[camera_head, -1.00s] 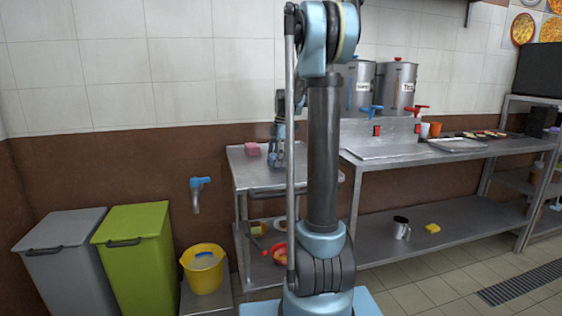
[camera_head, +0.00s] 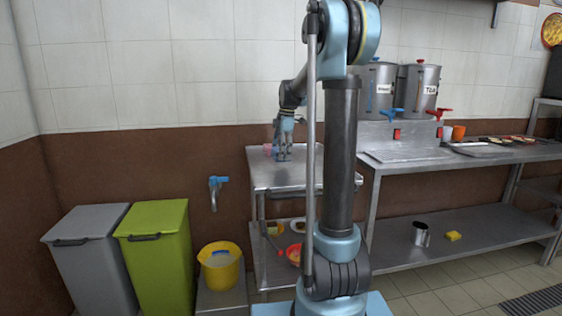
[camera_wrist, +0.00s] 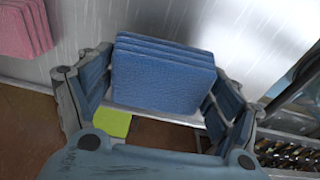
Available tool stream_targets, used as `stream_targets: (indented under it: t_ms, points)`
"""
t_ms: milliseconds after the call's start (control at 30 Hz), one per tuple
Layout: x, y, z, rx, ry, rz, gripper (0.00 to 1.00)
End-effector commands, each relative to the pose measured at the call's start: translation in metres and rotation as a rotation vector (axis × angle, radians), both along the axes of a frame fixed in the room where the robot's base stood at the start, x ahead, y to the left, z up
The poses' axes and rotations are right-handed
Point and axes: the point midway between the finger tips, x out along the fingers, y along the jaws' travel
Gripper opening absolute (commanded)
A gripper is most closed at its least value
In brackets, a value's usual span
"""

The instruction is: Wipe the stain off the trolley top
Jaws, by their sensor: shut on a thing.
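The trolley top (camera_head: 300,182) is a bare grey metal sheet, and it also fills much of the wrist view (camera_wrist: 80,85). My gripper (camera_head: 284,157) is over its rear left part. In the wrist view my gripper (camera_wrist: 158,88) is shut on a folded blue cloth (camera_wrist: 160,80), between its two fingers. I cannot tell whether the cloth touches the top. A pink folded cloth (camera_wrist: 22,28) lies on the top to the left, partly hidden behind my gripper in the head view (camera_head: 267,148). I cannot make out a stain; my arm hides part of the top.
Right of the trolley is a long counter (camera_head: 420,166) with urns (camera_head: 416,95). The trolley's lower shelf holds a red bowl (camera_head: 293,252) and other small things. A yellow bucket (camera_head: 220,268), a green bin (camera_head: 155,250) and a grey bin (camera_head: 88,255) stand left.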

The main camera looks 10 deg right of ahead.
Motion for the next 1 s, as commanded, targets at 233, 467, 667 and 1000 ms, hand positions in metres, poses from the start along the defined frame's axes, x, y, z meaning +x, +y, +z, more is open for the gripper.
stream_targets:
  t_ms: [233,467,667,1000]
  points:
    - [-0.001,0.002,0.023,0.0,0.001,0.003,0.57]
    - [-0.001,0.006,0.041,0.0,0.0,0.008,0.57]
    - [-0.001,0.008,0.045,0.0,0.0,0.01,0.57]
    - [-0.001,0.01,0.045,0.0,0.0,0.012,0.57]
